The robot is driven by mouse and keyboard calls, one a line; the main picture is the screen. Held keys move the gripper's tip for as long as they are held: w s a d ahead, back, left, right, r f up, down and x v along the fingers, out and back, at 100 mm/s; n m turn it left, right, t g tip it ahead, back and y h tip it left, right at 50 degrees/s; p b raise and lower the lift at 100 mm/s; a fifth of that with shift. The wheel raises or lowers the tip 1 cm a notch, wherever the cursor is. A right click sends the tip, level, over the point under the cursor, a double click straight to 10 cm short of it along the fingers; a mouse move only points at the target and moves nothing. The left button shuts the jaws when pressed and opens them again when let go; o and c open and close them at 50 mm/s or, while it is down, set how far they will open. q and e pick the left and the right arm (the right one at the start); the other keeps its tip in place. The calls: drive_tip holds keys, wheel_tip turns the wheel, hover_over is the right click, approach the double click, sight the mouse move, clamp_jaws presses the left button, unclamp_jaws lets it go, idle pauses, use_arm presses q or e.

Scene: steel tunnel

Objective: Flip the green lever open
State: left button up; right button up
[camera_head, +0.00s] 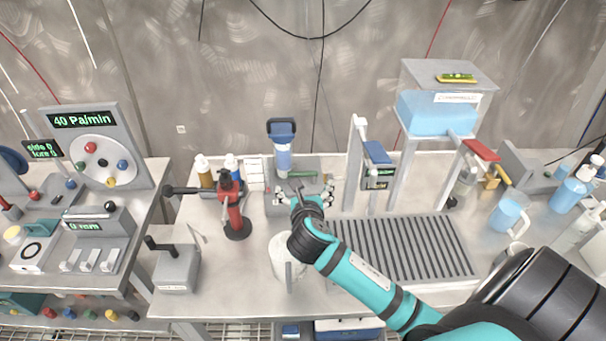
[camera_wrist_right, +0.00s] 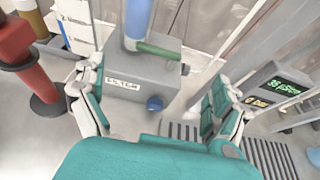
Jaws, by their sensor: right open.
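The green lever (camera_head: 302,174) is a short bar at the foot of a clear blue-tinted cylinder (camera_head: 283,158) on a grey box (camera_head: 311,163) by the back wall. In the right wrist view the green lever (camera_wrist_right: 158,50) lies roughly sideways from the cylinder's base, above the box's labelled face. My right gripper (camera_head: 303,195) is open in front of the box, its fingers spread and empty. In the right wrist view my right gripper (camera_wrist_right: 150,90) frames the box, with the lever beyond the fingertips and apart from them. My left gripper is not in view.
A red stand (camera_head: 235,208) and small bottles (camera_head: 203,172) are left of the box. A white mug (camera_head: 281,262) stands beneath my right forearm. A slatted drain tray (camera_head: 400,250) and a raised water tank (camera_head: 440,112) are to the right. A blue knob (camera_wrist_right: 155,102) is on the box front.

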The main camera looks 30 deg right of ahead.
sight(303, 172)
drive_tip(key=x, duration=0.9)
drive_tip(key=shift+w+d+f, duration=0.1)
drive_tip(key=shift+w, duration=0.05)
drive_tip(key=shift+w+d+f, duration=0.1)
drive_tip(key=shift+w, duration=0.1)
drive_tip(key=shift+d, duration=0.1)
drive_tip(key=c, duration=1.4)
drive_tip(key=shift+c, duration=1.1)
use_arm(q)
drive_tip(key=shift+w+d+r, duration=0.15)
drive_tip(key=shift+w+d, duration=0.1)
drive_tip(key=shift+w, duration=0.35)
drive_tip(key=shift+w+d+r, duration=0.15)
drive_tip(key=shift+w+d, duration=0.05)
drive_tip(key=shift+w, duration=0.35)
use_arm(e)
drive_tip(key=shift+c, duration=0.3)
